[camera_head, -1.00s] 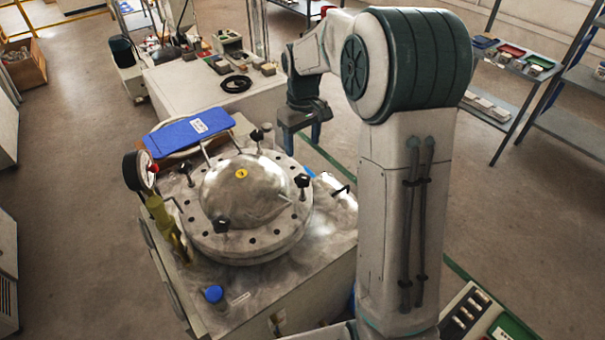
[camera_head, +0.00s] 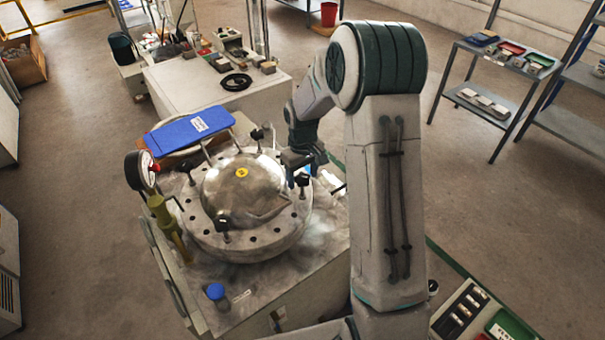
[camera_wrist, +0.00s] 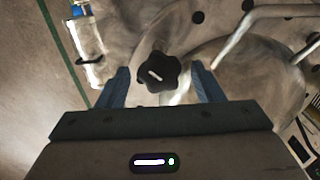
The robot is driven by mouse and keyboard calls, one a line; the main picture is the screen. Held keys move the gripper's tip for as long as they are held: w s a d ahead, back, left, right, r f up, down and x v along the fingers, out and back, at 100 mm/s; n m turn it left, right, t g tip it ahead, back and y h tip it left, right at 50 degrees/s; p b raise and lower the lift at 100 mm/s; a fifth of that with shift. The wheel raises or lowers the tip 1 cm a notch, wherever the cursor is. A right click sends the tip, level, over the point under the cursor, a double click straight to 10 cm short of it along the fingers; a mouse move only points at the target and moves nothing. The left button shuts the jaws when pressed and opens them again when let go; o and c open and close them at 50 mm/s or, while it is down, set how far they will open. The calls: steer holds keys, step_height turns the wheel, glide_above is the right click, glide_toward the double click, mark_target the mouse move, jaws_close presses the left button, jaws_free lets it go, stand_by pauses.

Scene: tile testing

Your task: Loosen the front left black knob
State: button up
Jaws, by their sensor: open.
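The round metal vessel lid (camera_head: 240,190) carries several black star knobs around its rim. One knob stands at the front (camera_head: 222,223), one at the left (camera_head: 187,166), one at the back (camera_head: 257,135) and one at the right (camera_head: 302,180). My gripper (camera_head: 297,165) is low over the right knob and partly hides that side of the rim. In the wrist view a black knob (camera_wrist: 160,73) lies between the two spread fingers of my open gripper (camera_wrist: 159,80), with gaps visible beside it. I cannot tell how far the fingertips reach down around it.
A pressure gauge (camera_head: 141,170) on a yellow-green fitting rises at the vessel's left. A blue flat pad (camera_head: 189,131) lies behind the lid. Bent metal rods (camera_wrist: 245,30) cross the lid near my gripper. A blue cap (camera_head: 216,292) sits at the front of the bench.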

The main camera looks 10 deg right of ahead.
steer(key=c, duration=1)
steer(key=n, duration=0.8)
steer(key=shift+r, duration=0.1)
steer(key=n+p, duration=0.1)
steer(key=n, duration=0.4)
steer(key=shift+n+p, duration=0.3)
steer(key=shift+n, duration=0.1)
steer(key=shift+w+n+p, duration=0.1)
steer(key=shift+n+p, duration=0.7)
steer(key=shift+n, duration=1.2)
